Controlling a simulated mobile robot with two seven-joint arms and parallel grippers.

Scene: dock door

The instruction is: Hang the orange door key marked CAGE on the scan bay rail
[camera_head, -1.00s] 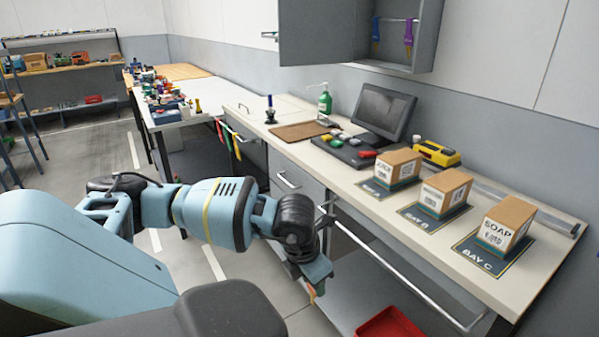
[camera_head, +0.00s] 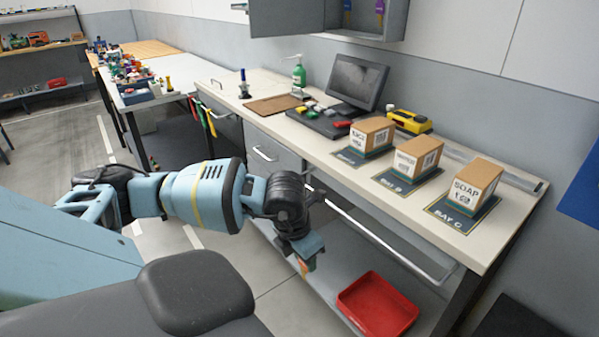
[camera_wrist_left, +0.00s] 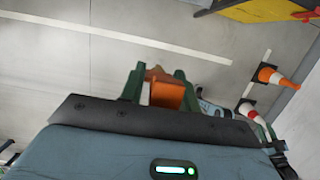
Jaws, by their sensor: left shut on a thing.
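My left gripper (camera_head: 303,258) hangs low in front of the counter, its fingers pointing down. In the left wrist view, the gripper's green fingers (camera_wrist_left: 158,88) are shut on an orange thing, likely the door key (camera_wrist_left: 167,92). No CAGE marking can be read, and part of it is hidden between the fingers. The scan bay rail (camera_head: 385,244) is a long silver bar along the counter's front, below the top. The gripper is to the left of the rail in the head view and apart from it. My right gripper is not in view.
The counter (camera_head: 405,207) carries boxes on bay mats, a monitor (camera_head: 357,82) and a yellow device (camera_head: 409,121). A red tray (camera_head: 378,304) lies low under the rail. Coloured tags (camera_head: 208,118) hang farther left. Orange-white cones (camera_wrist_left: 278,78) stand on the floor.

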